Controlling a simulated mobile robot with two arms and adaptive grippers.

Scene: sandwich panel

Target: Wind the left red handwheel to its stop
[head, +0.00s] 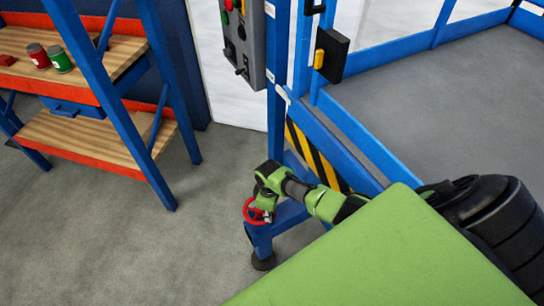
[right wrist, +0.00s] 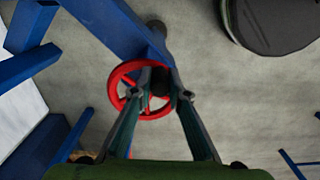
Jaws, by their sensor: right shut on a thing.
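A red handwheel (head: 246,209) sits on a low blue post of the frame, left of centre near the bottom of the head view. It shows large in the right wrist view (right wrist: 116,84), with its rim and spokes around my fingers. My right gripper (right wrist: 160,90) reaches in over the wheel and is shut on it near the middle. The exact part between the fingertips is partly hidden by the fingers. In the head view the right gripper (head: 265,207) is small and covers part of the wheel. My left gripper is not in view.
A blue rack (head: 165,190) with wooden shelves holds a red can (head: 38,56) and a green can (head: 60,60) at left. A grey control box (head: 243,45) hangs above the wheel. Blue rails and a striped panel (head: 315,155) stand beside my arm. The floor left of the wheel is clear.

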